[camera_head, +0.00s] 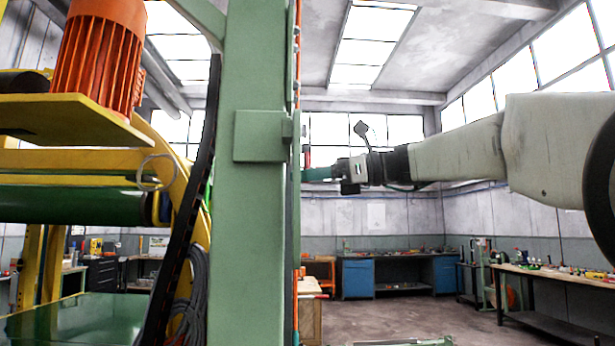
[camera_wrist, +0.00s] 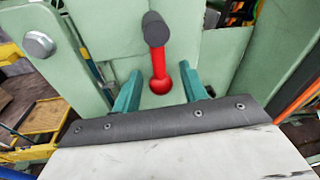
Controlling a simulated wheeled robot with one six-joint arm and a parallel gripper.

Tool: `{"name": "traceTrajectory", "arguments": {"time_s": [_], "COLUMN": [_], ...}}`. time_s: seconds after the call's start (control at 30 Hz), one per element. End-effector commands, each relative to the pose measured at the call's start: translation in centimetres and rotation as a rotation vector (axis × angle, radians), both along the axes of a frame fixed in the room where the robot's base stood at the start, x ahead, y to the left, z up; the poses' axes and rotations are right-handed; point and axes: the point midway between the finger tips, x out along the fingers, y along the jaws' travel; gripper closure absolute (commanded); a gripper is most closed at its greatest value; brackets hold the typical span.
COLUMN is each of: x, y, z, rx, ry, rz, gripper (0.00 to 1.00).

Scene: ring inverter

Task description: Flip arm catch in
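The arm catch looks to be the red lever with a dark grey cylindrical knob (camera_wrist: 157,50), mounted on a green machine panel in the wrist view. My gripper (camera_wrist: 160,82) has two teal fingers, spread apart, with the red lever between and just beyond them. I cannot tell whether either finger touches it.
A yellow frame with an orange motor (camera_head: 100,55) and a green roller (camera_head: 75,205) stands at the left. A round silver knob (camera_wrist: 39,44) is on the panel. A blue-fronted workbench (camera_head: 358,277) and a right bench (camera_head: 560,272) stand behind, with open floor between.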

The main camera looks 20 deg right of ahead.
Motion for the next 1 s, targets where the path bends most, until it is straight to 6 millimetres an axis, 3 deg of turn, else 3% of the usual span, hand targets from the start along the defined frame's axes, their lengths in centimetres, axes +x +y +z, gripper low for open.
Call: {"name": "traceTrajectory", "arguments": {"time_s": [0.17,0.6,1.0], "x": [-0.3,-3.1,-3.3], "y": [-0.9,-6.7,-7.1], "z": [0.1,0.7,0.8], "rx": [0.0,0.001,0.0], "ry": [-0.001,0.001,0.0], "rz": [-0.004,-0.002,0.0], "gripper": [0.57,0.57,0.57]}}
